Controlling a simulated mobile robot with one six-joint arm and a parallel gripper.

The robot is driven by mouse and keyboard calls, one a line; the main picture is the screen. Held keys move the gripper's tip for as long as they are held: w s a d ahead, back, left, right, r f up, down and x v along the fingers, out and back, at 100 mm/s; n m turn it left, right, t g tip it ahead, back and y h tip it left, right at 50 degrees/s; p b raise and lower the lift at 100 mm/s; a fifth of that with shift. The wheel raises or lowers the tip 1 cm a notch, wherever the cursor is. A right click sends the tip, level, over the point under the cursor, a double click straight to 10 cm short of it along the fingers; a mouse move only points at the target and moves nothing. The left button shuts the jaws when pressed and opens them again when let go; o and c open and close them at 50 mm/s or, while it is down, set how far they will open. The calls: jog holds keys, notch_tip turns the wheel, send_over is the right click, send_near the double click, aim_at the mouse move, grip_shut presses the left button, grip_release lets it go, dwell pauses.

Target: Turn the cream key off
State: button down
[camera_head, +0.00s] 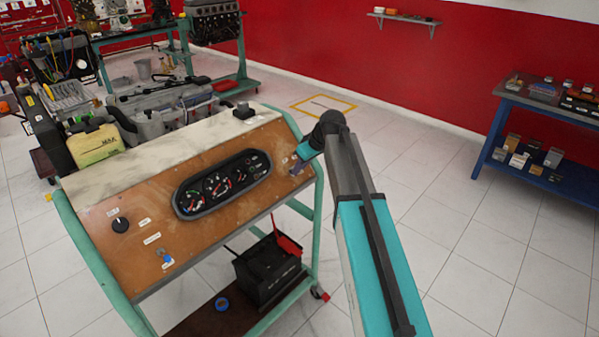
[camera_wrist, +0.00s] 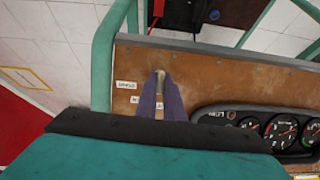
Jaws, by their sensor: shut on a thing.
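The cream key (camera_wrist: 160,76) shows in the wrist view as a small pale piece between my fingertips, at the brown wooden panel (camera_wrist: 185,68). My gripper (camera_wrist: 161,84) is shut on it, with its purple-blue fingers largely covering it. In the head view my gripper (camera_head: 297,169) reaches the right end of the engine trainer's sloping panel (camera_head: 135,262). The key is too small and covered there to make out, and its turn angle cannot be told. White labels (camera_wrist: 125,85) sit beside the fingers in the wrist view.
A gauge cluster (camera_head: 222,184) is mid-panel, with a black knob (camera_head: 120,225) and a blue key-like piece (camera_head: 167,257) to its left. Green frame tubes (camera_head: 318,215) border the panel. A black battery (camera_head: 268,268) stands below. Floor at right is clear up to a blue shelf (camera_head: 545,130).

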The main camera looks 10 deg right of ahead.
dwell(0.4)
jog(key=c, duration=1.9)
grip_release()
jog(key=shift+o, duration=0.2)
jog(key=shift+r, duration=0.1)
jog(key=b+v, duration=0.2)
jog(key=v, duration=1.1)
jog(key=shift+s+r, duration=0.25)
jog(key=shift+s, duration=0.05)
